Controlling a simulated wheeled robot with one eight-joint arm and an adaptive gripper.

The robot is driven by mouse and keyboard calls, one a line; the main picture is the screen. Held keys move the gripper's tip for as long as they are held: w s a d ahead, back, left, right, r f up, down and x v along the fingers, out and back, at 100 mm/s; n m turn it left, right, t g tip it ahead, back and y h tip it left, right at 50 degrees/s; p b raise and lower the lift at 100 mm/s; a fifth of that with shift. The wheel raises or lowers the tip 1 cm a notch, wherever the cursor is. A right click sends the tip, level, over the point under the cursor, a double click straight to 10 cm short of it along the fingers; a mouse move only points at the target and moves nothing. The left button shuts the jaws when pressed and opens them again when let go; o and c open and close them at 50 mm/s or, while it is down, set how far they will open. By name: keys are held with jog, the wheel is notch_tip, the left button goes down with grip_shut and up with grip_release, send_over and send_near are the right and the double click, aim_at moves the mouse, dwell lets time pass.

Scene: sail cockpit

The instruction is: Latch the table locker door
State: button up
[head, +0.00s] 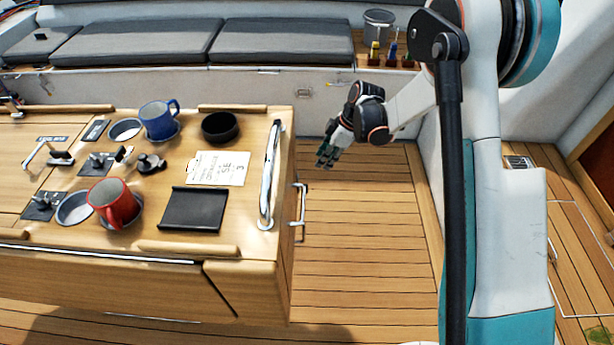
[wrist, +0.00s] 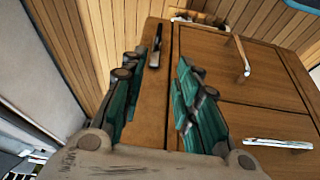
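The table (head: 240,240) fills the left of the head view, with a small handle (head: 299,205) on its right end face. In the wrist view, wooden panels of the table show with thin dark seams and look flush. The locker door (wrist: 240,85) appears to be the panel on the right, with a silver handle (wrist: 241,56). A dark, narrow latch-like fitting (wrist: 155,46) sits on the wooden strip left of the seam. My gripper (head: 324,160) hangs to the right of the table end, apart from it. Its teal fingers (wrist: 158,72) are spread and empty in the wrist view.
A chrome rail (head: 268,180) runs along the table's right end. Red (head: 114,202) and blue (head: 158,118) mugs, a black tray (head: 194,209) and paper (head: 218,168) lie on top. Another chrome handle (wrist: 278,143) shows low right. The floor (head: 365,240) beside the table is clear.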

aim_at(306, 185)
jog(key=shift+n, duration=0.3)
jog(key=b+x, duration=0.5)
jog(key=x, duration=1.1)
jog(key=shift+w+d, duration=0.1)
jog(key=shift+w, duration=0.1)
grip_shut()
